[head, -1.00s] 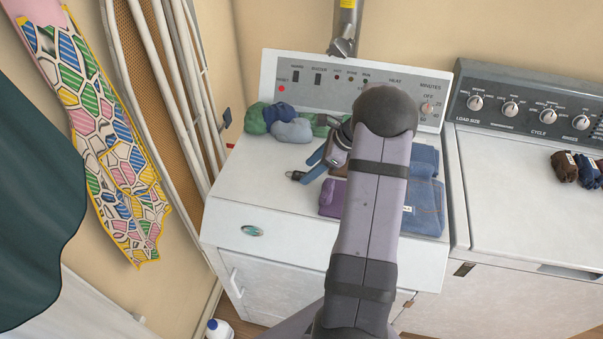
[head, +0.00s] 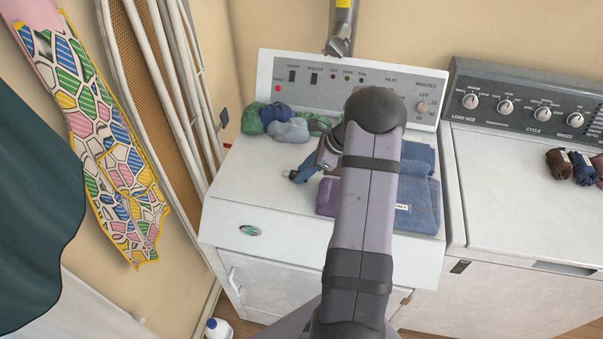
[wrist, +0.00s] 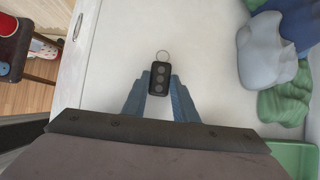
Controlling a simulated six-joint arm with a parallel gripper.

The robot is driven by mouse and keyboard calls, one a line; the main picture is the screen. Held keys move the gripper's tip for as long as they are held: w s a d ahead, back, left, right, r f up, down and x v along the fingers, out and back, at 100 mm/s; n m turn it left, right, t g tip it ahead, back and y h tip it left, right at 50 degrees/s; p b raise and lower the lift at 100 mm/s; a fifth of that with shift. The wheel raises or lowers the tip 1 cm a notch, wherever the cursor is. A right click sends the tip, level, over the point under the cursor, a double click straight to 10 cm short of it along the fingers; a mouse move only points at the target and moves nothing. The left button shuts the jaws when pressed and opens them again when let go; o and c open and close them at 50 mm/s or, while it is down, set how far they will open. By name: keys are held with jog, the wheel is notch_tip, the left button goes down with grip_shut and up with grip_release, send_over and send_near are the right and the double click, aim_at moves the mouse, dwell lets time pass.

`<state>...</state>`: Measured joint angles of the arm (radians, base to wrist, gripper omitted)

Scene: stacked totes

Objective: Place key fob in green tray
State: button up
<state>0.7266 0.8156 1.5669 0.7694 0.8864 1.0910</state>
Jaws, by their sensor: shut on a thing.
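The black key fob (wrist: 159,78) with a metal ring shows in the wrist view, above the white dryer top. My gripper (wrist: 160,86) has its two blue fingers closed on the fob's sides. In the head view the fob (head: 290,176) is a small dark shape at the tip of my gripper (head: 302,173), over the left middle of the dryer top. Part of the green tray (wrist: 295,155) shows at the lower right of the wrist view, apart from the fob. I cannot make out the tray in the head view, where my arm blocks the middle.
Rolled green and grey-blue cloths (head: 287,128) lie at the dryer's back left. Folded blue denim (head: 418,205) and a purple cloth (head: 326,197) lie to the right. The front left of the dryer top (head: 245,195) is clear. A washer (head: 500,180) stands at the right.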

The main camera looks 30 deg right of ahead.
notch_tip(320, 180, up, 10)
jog(key=b, duration=0.3)
jog(key=w+d+m+h, duration=0.3)
jog(key=d+m, duration=0.3)
jog(key=d, duration=0.6)
jog(key=w+d+m+t+h+p, duration=0.1)
jog(key=w+d+m+h, duration=0.3)
jog(key=d+m, duration=0.3)
jog(key=shift+w+d+r+t, duration=0.2)
jog(key=shift+d+r+t, duration=0.15)
jog(key=shift+d, duration=2.35)
jog(key=shift+f+p, duration=1.55)
jog(key=shift+f, duration=3.45)
jog(key=shift+f, duration=0.15)
jog(key=o, duration=1.1)
jog(key=shift+r, duration=0.2)
